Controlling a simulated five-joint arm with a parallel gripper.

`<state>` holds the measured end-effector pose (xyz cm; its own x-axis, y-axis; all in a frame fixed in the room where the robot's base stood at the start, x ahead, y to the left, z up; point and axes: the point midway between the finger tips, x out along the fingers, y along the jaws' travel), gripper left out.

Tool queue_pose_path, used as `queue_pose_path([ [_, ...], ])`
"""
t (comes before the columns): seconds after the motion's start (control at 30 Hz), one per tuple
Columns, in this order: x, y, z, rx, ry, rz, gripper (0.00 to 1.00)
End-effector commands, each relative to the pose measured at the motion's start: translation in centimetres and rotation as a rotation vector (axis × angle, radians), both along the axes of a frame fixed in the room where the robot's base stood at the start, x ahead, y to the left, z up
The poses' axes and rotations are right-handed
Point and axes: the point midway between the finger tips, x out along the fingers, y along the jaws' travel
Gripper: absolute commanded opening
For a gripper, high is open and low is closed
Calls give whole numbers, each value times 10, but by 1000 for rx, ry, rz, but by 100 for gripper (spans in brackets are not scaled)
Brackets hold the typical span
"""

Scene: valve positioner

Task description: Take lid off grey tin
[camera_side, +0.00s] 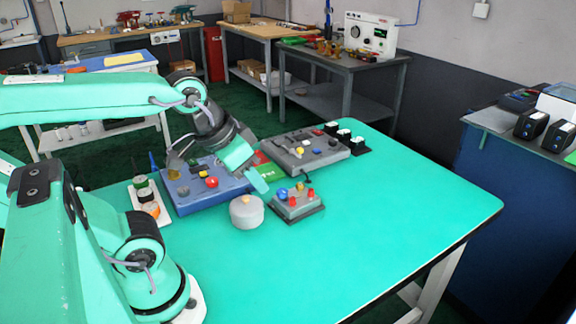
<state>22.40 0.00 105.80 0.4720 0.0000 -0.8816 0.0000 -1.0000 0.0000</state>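The grey tin (247,214) is a small round can standing on the green table, in front of the blue control box. Its lid (246,201) appears to sit on top, with a small knob at the centre. My gripper (218,173) hangs above and behind the tin, over the blue box. Its fingers look spread apart, a dark one at the left and a mint one at the right, with nothing seen between them. The mint fingertip ends a little above the tin, apart from it as far as I can tell.
A blue control box (190,192) and a grey one (305,152) stand behind the tin. A small grey box (297,204) with red and blue knobs is close at its right. A white tray (148,200) with spools is at the left. The table's front right is clear.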

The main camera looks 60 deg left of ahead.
Motion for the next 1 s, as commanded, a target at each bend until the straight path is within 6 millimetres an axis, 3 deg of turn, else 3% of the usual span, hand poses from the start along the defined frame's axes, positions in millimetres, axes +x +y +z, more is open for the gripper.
queue_pose_path([
  [0.03, 0, 0, 0, 0, 0, 0, 36],
  [0.33, 0, 0, 0, 0, 0, 0, 95],
  [0.77, 2, 2, 0, -12, 6, 31, 97],
  [1.0, 12, 13, -5, -92, 46, 235, 97],
])
